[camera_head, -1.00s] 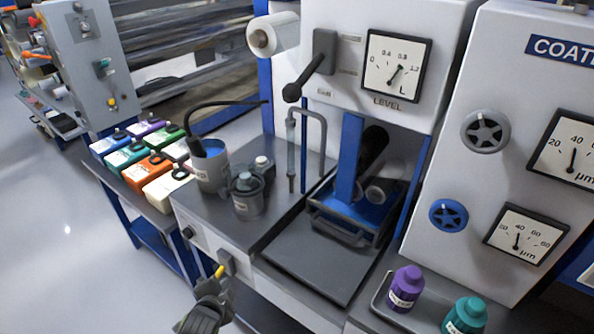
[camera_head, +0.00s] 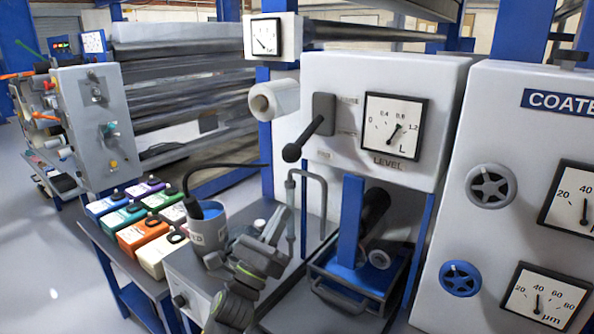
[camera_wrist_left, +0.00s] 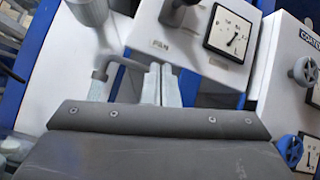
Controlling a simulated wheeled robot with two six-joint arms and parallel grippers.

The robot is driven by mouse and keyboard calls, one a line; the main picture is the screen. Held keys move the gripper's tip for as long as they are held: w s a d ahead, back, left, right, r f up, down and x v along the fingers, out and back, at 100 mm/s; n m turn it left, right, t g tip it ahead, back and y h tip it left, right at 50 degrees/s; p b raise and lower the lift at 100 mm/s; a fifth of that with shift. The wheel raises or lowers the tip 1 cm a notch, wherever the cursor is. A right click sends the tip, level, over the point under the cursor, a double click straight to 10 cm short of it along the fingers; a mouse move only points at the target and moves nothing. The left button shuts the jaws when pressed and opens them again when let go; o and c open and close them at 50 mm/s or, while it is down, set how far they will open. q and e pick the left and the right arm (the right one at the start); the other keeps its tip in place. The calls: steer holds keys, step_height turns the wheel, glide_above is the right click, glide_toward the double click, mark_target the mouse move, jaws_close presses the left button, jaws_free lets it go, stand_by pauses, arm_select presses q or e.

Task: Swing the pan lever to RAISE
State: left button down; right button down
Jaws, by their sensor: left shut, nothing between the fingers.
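The pan lever (camera_head: 304,138) is a black handle with a round knob on a dark mount on the white level panel (camera_head: 345,95). It slants down and left from its pivot. Part of its dark shape shows at the top of the left wrist view (camera_wrist_left: 177,11), above a label that seems to read PAN. My left gripper (camera_head: 279,222) is shut and empty, below the lever's knob and apart from it. Its closed pale fingers show in the left wrist view (camera_wrist_left: 160,84), pointing up toward the panel. My right gripper is out of view.
A bent grey pipe (camera_head: 323,200) stands close right of my left gripper. A cup of blue liquid (camera_head: 207,227) is to its left. A white roll (camera_head: 272,100) sticks out left of the panel. A level dial (camera_head: 394,125) is right of the lever.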

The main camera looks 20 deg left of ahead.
mark_target(302, 139)
arm_select(q)
steer(key=m+h, duration=0.1)
steer(key=d+r+m+h, duration=0.1)
steer(key=m, duration=0.1)
steer(key=shift+s+d+r+h, duration=0.1)
steer(key=shift+d+r+h, duration=0.2)
steer(key=shift+h, duration=0.1)
steer(key=w+d+r+p, duration=0.1)
steer(key=w+r+p, duration=0.2)
steer(key=r+p, duration=0.4)
steer(key=shift+w+r, duration=0.4)
steer(key=shift+r, duration=0.45)
